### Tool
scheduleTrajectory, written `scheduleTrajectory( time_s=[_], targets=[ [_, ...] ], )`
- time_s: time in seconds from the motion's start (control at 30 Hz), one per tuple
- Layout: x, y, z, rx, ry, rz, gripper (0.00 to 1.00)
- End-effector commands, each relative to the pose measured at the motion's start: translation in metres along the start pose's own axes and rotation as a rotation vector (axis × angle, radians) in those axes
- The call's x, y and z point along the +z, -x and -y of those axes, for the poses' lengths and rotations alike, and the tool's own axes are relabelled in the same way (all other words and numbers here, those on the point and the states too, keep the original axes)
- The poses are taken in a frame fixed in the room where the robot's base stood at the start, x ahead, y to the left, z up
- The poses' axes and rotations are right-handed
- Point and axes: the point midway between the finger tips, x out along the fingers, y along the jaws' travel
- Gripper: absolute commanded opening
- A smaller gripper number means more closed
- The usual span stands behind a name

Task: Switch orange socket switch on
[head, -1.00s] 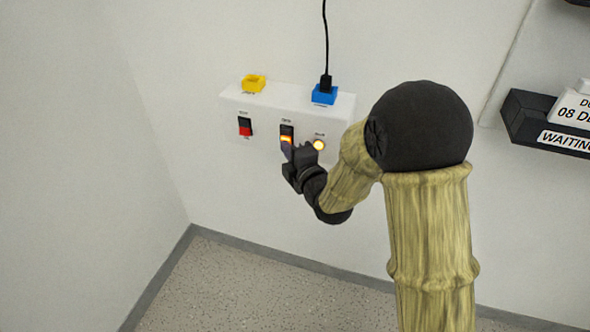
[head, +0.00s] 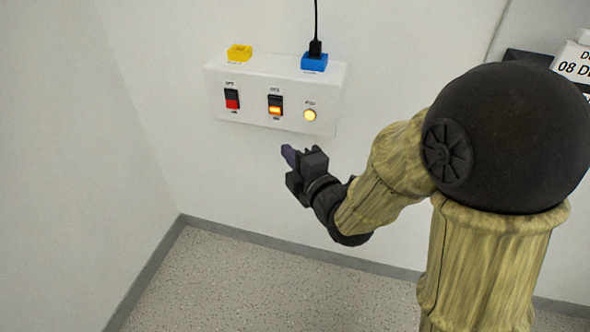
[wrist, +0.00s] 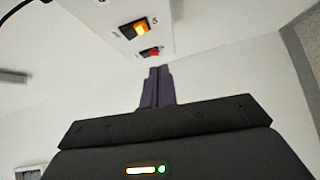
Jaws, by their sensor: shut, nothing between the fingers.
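The white socket box (head: 255,117) is fixed to the wall. The orange switch (head: 275,105) is the middle one on its front, a black rocker with its lower part glowing orange. In the wrist view the glowing orange switch (wrist: 140,29) shows at the top, beyond the fingertips. My gripper (head: 288,153) is below the box in the head view, apart from the switch. In the wrist view my gripper's dark fingers (wrist: 157,72) are together and hold nothing.
A red switch (head: 232,99) is on the left of the box and a glowing round light (head: 310,115) on the right. On top are a yellow socket (head: 239,52) and a blue socket (head: 314,62) with a black plug and cord. The wall below the box is clear.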

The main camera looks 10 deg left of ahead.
Motion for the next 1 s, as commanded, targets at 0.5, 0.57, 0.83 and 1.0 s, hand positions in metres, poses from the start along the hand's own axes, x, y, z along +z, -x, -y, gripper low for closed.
scheduleTrajectory(
  time_s=[0.5,0.57,0.83,1.0],
  targets=[
    [-0.001,0.016,0.006,0.002,0.003,0.002,0.0],
    [0.0,0.017,0.005,0.002,0.003,0.004,0.0],
    [0.001,0.018,0.003,0.0,0.003,0.007,0.0],
    [0.001,0.018,0.003,0.0,0.003,0.007,0.0]
  ],
)
